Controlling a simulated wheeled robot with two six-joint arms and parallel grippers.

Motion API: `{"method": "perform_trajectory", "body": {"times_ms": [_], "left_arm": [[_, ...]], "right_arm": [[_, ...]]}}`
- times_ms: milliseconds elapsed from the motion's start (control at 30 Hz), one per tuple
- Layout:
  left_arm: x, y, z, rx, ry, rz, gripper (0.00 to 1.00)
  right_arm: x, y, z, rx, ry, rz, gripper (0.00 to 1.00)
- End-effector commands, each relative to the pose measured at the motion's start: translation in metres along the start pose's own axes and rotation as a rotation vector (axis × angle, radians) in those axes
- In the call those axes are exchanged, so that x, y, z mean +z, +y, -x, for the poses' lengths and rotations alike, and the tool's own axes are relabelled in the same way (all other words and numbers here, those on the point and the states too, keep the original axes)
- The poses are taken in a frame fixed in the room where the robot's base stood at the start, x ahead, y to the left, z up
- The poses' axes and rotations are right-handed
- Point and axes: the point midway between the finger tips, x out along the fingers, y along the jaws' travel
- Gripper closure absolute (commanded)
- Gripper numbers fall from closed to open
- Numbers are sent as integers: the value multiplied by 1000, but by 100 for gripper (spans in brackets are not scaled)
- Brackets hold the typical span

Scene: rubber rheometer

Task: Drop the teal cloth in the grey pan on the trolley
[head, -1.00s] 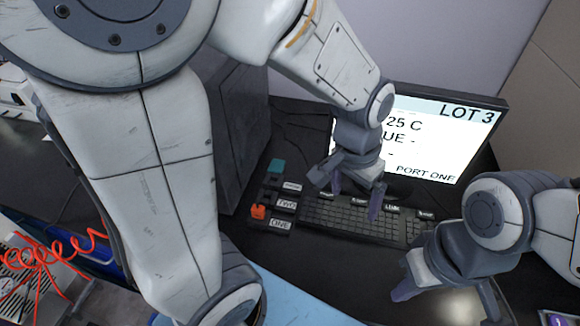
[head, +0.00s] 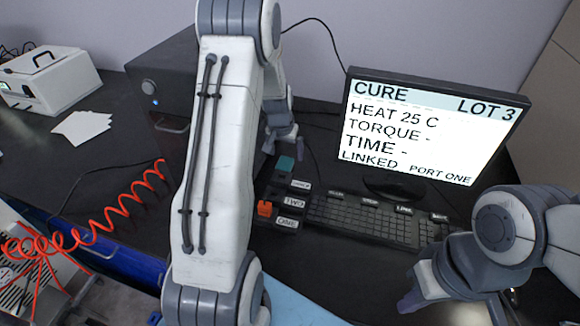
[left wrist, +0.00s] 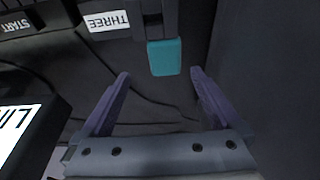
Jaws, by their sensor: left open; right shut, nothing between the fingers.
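No teal cloth can be made out. A small teal block (head: 285,163) sits at the port labelled THREE and also shows in the left wrist view (left wrist: 165,58). My left gripper (head: 282,148) is partly hidden behind my own arm in the head view. In the left wrist view its purple fingers (left wrist: 160,78) are open and empty, with the teal block just beyond and between the tips. My right gripper (head: 425,296) is shut and empty, low at the right. The grey pan cannot be made out clearly; my arm covers part of the lower left.
A monitor (head: 435,125) stands behind a black keyboard (head: 365,219). An orange block (head: 264,208) sits by label TWO. A dark cabinet (head: 165,80) stands left of my left gripper. A coiled red cable (head: 110,205) hangs over a blue edge (head: 130,262). White papers (head: 83,127) lie left.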

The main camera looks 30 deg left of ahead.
Motion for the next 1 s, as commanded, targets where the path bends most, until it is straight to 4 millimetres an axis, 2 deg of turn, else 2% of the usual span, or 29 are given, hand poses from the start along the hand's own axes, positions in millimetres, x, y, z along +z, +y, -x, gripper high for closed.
{"method": "perform_trajectory", "body": {"times_ms": [367,667,800,900,933,967,1000], "left_arm": [[1,-8,-47,-1,-3,5,3],[0,-8,-51,-1,0,5,3],[1,-7,-51,-1,-1,4,56],[1,-7,-51,-1,-1,4,91],[0,-7,-51,-1,0,4,91],[0,-7,-51,-1,0,4,100],[0,-7,-51,-1,0,4,100]], "right_arm": [[0,-1,10,0,0,0,100],[0,-1,9,0,0,0,100],[0,-1,9,0,0,0,100],[0,-1,9,0,0,0,100],[0,-1,9,0,0,0,100],[0,-1,9,0,0,0,100],[0,-1,9,0,0,0,100]]}}
